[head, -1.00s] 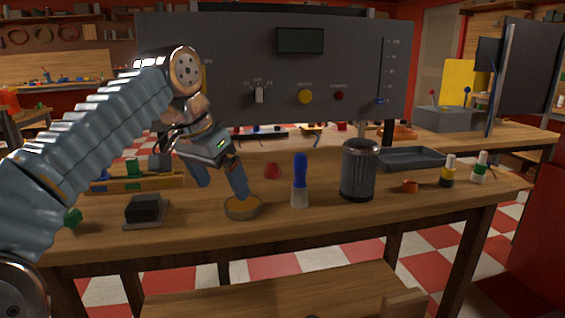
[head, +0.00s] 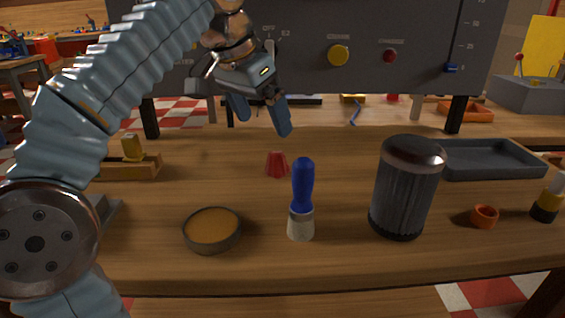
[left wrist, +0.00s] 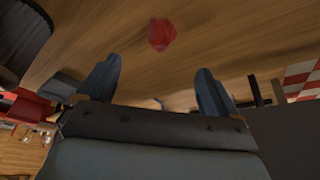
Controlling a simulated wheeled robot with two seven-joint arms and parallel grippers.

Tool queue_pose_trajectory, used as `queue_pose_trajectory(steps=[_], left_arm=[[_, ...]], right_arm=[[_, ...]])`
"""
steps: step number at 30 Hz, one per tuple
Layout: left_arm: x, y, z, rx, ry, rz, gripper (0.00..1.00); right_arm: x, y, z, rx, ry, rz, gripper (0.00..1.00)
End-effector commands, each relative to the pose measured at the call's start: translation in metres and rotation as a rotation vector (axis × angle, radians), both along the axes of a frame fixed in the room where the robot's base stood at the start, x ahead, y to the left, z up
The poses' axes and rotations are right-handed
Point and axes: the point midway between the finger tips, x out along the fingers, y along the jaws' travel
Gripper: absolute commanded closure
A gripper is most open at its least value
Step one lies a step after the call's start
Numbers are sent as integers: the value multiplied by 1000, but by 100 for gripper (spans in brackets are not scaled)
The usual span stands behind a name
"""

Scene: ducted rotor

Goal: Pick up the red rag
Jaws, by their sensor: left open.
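The red rag (head: 277,164) is a small crumpled red piece on the wooden bench, behind the blue-handled brush. It also shows in the left wrist view (left wrist: 162,35), beyond and between the two fingertips. My left gripper (head: 264,122) is open and empty in the head view, above and behind the rag, with its fingers pointing down. In the left wrist view its two blue-grey fingers (left wrist: 157,85) are spread apart and do not touch the rag. My right gripper is in neither view.
A blue-handled brush (head: 302,190) stands upright in front of the rag. A dark ribbed canister (head: 405,190) stands to the right, with a grey tray (head: 492,160) behind it. A round dish (head: 212,230) of amber stuff sits at the front left. A grey control panel (head: 300,60) rises behind.

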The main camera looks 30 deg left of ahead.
Motion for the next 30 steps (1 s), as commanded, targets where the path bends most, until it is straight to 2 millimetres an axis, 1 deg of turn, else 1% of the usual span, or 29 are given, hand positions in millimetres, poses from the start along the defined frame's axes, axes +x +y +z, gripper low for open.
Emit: queue_pose_trajectory(steps=[1, 3, 6, 11, 13, 19, 23, 29, 30], left_arm=[[4, -1, -16, 1, 3, 0, 7], [9, -2, -29, 1, 3, 0, 7], [16, -3, -43, 0, 3, 1, 7], [21, -5, -53, 0, 1, 0, 7], [24, -6, -61, 0, 1, 0, 7], [35, -8, -91, 0, 2, 0, 7], [39, -9, -99, -1, 0, 0, 7], [39, -9, -99, -1, -1, 0, 7], [39, -9, -99, 0, 0, 0, 11]], right_arm=[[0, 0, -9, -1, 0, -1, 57], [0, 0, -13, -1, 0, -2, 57], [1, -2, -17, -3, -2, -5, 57], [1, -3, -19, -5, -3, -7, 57], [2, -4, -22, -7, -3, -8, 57], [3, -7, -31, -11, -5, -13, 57], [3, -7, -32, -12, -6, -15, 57], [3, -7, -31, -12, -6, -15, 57], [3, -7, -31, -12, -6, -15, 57]])
